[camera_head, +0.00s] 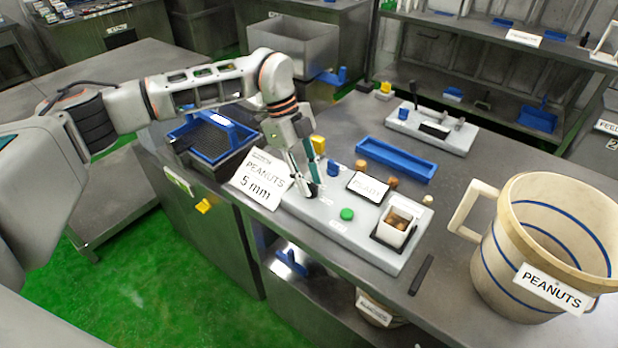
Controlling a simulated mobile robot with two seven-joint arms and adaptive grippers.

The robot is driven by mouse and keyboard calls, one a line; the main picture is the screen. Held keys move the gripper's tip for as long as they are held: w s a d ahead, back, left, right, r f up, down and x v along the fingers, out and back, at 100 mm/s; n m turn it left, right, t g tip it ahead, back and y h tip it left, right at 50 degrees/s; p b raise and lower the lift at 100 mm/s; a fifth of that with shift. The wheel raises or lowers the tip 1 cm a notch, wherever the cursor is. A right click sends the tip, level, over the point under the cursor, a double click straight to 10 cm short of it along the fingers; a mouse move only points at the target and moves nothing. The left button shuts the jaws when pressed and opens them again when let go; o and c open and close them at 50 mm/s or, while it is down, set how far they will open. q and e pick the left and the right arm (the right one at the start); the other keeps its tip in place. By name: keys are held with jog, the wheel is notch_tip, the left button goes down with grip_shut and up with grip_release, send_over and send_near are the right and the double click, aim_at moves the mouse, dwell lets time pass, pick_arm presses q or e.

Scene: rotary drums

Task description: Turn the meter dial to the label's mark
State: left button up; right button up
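The grey meter (347,238) lies on the steel table, with a white screen (367,187), a green button (347,214) and a cup of peanuts (397,222) on its top. The white label (263,178) stands at its left end and reads "PEANUTS 5 mm". My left gripper (311,188) points down over the meter's left part, just right of the label. Its fingertips are close together at a small dark spot on the meter top. The dial is not clearly visible; the fingers may cover it. I cannot tell whether they grip it. My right gripper is not in view.
A large cream bucket (500,262) labelled "PEANUTS" stands at the right. A blue tray (397,159) and another grey device (432,130) lie behind the meter. A black bar (421,275) lies at its right. A blue sieve tray (210,140) sits at the left.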

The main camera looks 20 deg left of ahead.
pick_arm(q)
jog(key=c, duration=0.6)
grip_shut()
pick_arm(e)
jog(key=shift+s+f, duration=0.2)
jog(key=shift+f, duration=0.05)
